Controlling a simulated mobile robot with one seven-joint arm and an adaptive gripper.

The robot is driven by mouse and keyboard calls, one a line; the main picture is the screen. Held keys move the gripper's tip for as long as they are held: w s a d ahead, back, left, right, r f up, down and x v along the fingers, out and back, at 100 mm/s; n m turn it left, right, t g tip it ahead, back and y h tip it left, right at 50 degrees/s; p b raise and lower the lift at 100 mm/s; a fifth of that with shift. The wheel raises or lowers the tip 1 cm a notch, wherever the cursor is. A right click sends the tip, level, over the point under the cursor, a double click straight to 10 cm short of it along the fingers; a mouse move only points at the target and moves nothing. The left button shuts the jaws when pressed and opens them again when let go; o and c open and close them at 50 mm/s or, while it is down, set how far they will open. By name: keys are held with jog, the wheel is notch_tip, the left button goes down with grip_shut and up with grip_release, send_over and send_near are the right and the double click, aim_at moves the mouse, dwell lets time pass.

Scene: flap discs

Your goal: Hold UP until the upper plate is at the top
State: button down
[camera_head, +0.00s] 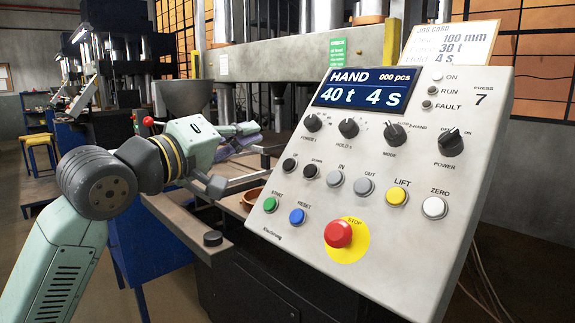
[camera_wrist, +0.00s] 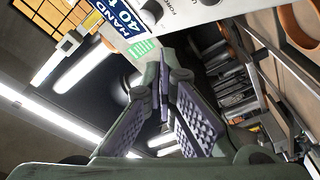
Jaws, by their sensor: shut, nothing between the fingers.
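The control panel (camera_head: 390,150) faces me, its display (camera_head: 365,90) reading HAND, 40 t, 4 S. Two small dark buttons sit at its left: one (camera_head: 289,164), with a label too small to read surely, and the DOWN button (camera_head: 310,171) right of it. My gripper (camera_head: 258,128) is left of the panel, apart from the buttons. In the wrist view its purple-padded fingers (camera_wrist: 165,62) come together at the tips, with nothing held. The panel hides much of the press behind it; I cannot clearly make out the upper plate.
A red STOP button (camera_head: 338,234) on a yellow disc stands out low on the panel. A job card (camera_head: 450,45) stands above the panel. A metal rail (camera_head: 190,225) with a dark knob runs below my arm. Other presses stand at the left back.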

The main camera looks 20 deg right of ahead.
aim_at(289, 165)
jog(key=d+f, duration=0.1)
jog(key=w+d+f+b, duration=0.1)
jog(key=d+f, duration=0.1)
jog(key=shift+w+d+f, duration=0.1)
jog(key=shift+d+f, duration=0.2)
jog(key=shift+w+d+f+b, duration=0.3)
jog(key=shift+d+f+b, duration=0.2)
jog(key=shift+d, duration=0.25)
jog(key=shift+f, duration=0.15)
dwell(0.7)
jog(key=shift+w+d+f+b, duration=0.15)
jog(key=shift+d+b, duration=0.15)
jog(key=shift+b, duration=0.25)
